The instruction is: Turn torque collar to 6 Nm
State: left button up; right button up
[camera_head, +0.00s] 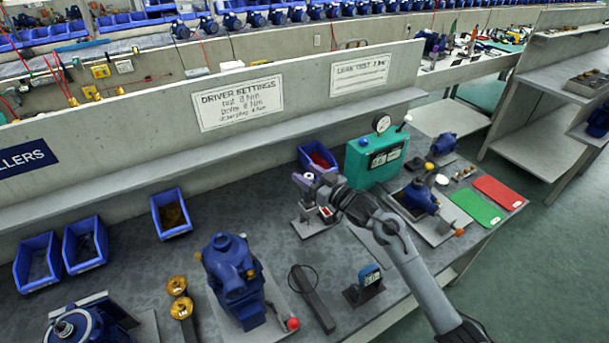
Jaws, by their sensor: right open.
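My right arm comes in from the lower right, and its gripper (318,190) is at a small stand (311,226) with a light base in the middle of the bench. The gripper is open. A small purple and red part shows at the fingers; I cannot tell whether it belongs to a torque driver on the stand. The collar and its scale are hidden or too small to make out. A white sign headed "DRIVER SETTINGS" (238,102) hangs on the back panel; its lower lines are blurred. My left gripper is not in view.
A teal test box (376,158) with a gauge stands just right of the gripper. A blue pump (234,278) stands left of it, and another (419,196) right. Blue bins (86,243) line the back. Green (477,207) and red (499,191) mats lie at right.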

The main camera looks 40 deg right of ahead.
jog(key=shift+w+a, duration=0.1)
jog(key=shift+w, duration=0.65)
jog(key=c, duration=1)
jog(key=shift+y, duration=0.3)
